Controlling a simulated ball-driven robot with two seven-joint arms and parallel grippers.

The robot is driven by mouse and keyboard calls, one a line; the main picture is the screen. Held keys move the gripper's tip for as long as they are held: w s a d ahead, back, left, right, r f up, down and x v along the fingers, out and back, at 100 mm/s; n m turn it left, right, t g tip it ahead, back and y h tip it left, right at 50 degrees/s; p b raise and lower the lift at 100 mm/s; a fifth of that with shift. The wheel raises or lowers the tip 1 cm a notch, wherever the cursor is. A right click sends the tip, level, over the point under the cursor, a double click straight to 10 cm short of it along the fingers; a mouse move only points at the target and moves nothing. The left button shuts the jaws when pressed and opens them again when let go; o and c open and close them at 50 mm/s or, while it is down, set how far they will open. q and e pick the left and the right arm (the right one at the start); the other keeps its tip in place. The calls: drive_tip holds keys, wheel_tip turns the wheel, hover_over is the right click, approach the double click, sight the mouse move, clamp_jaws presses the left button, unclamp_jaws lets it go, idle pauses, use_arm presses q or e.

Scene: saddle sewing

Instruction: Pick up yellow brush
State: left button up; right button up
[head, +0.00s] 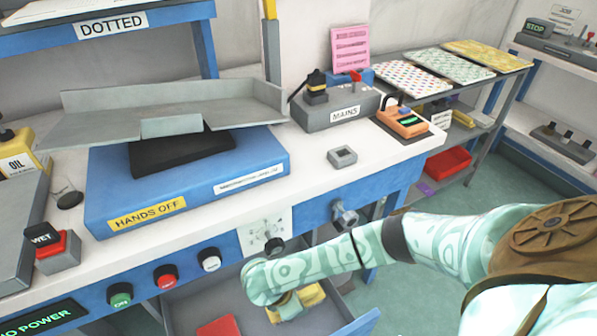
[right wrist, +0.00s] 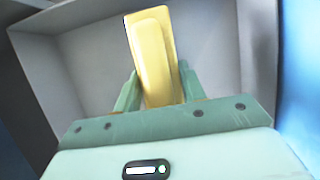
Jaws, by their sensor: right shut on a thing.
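The yellow brush (right wrist: 155,55) stands out between the fingers of my right gripper (right wrist: 157,90) in the right wrist view. The gripper is shut on it, inside a grey drawer. In the head view my right arm reaches down into the open drawer (head: 345,325), and its hand hides most of the gripper. Yellow parts (head: 308,297) show beside the hand there; I cannot tell which of them belong to the brush. My left gripper is not in view.
A red item (head: 218,328) lies in the drawer on the left. The bench front above the drawer has green, red and white buttons (head: 165,277) and a knob (head: 345,215). A blue machine (head: 190,185) with a grey tray stands on the bench.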

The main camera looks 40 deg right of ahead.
sight(269, 315)
drive_tip(key=r+p, duration=0.1)
drive_tip(key=r, duration=0.1)
drive_tip(key=r+p, duration=0.1)
drive_tip(key=r, duration=0.1)
drive_tip(key=shift+w+a+r+p, duration=0.1)
drive_tip(key=shift+a+r+p, duration=0.1)
drive_tip(key=shift+r+p, duration=0.1)
drive_tip(key=a, duration=0.2)
drive_tip(key=w+a, duration=0.1)
drive_tip(key=a, duration=0.2)
drive_tip(key=w+a, duration=0.1)
drive_tip(key=a, duration=0.2)
drive_tip(key=shift+a+f+p, duration=0.15)
drive_tip(key=shift+f+p, duration=0.15)
drive_tip(key=shift+p, duration=0.05)
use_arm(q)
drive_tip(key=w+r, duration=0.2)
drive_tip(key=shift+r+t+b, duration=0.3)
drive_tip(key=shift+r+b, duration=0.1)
use_arm(e)
drive_tip(key=a, duration=0.3)
drive_tip(key=w+a, duration=0.1)
drive_tip(key=a, duration=0.2)
drive_tip(key=w+a, duration=0.1)
drive_tip(key=a, duration=0.1)
drive_tip(key=shift+a+f, duration=0.1)
drive_tip(key=shift+a, duration=0.3)
